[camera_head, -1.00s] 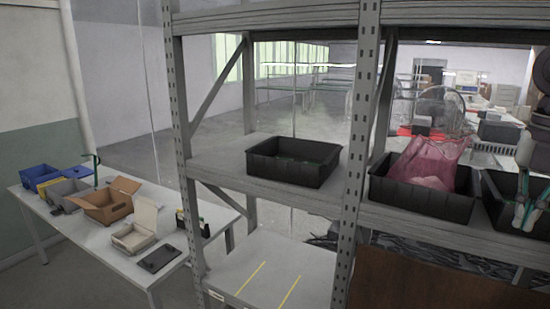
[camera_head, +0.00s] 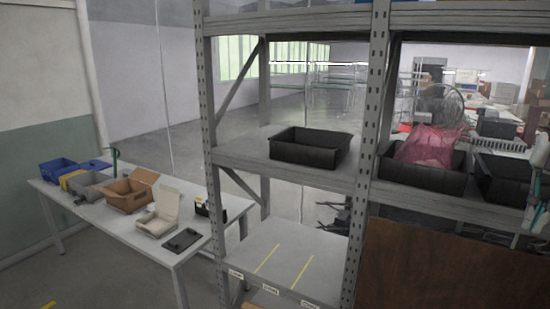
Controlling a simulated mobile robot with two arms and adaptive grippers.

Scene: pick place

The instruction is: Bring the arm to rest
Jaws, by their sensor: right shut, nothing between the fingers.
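My right gripper (camera_head: 536,205) shows at the far right edge of the head view, in front of the shelf's right end. Its fingers are shut with nothing seen between them, and part of it and most of its arm are cut off by the frame edge. My left gripper is not in view.
A grey metal shelf (camera_head: 240,152) holds a black bin (camera_head: 310,158), another black bin (camera_head: 420,178) with a pink bag (camera_head: 428,146), and a third black bin (camera_head: 500,180) near my gripper. A white table (camera_head: 130,222) with several boxes stands at the left. Floor at lower left is clear.

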